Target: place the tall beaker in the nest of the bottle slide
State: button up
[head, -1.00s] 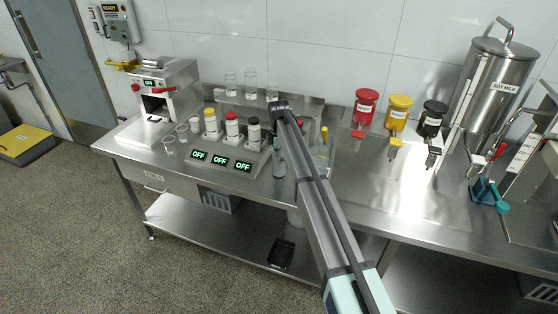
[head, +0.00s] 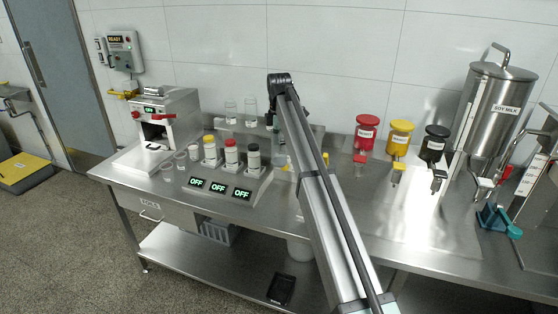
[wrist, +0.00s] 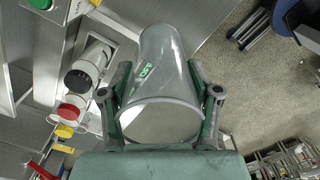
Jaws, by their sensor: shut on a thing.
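In the head view my arm crosses the bench and hides most of the gripper and the beaker; a little pale teal shows beside the arm's far end. I cannot make out the nest of the bottle slide with certainty.
Capped bottles (head: 231,152) stand behind OFF displays. Small clear cups (head: 180,160) sit to their left, near a steel machine (head: 165,118). Clear glass vessels (head: 250,108) stand at the back. Red, yellow and black dispensers (head: 400,135) and a soy milk tank (head: 497,105) are right.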

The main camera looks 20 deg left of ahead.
jog(key=shift+s+r, duration=0.1)
jog(key=shift+r, duration=0.4)
jog(key=shift+s, duration=0.2)
jog(key=s+f, duration=0.3)
jog(key=s, duration=0.1)
jog(key=s+f, duration=0.3)
jog(key=s, duration=0.2)
jog(key=s+f, duration=0.3)
jog(key=s, duration=0.2)
jog(key=shift+s+d+f, duration=0.15)
jog(key=shift+s+f, duration=0.05)
jog(key=shift+f, duration=0.2)
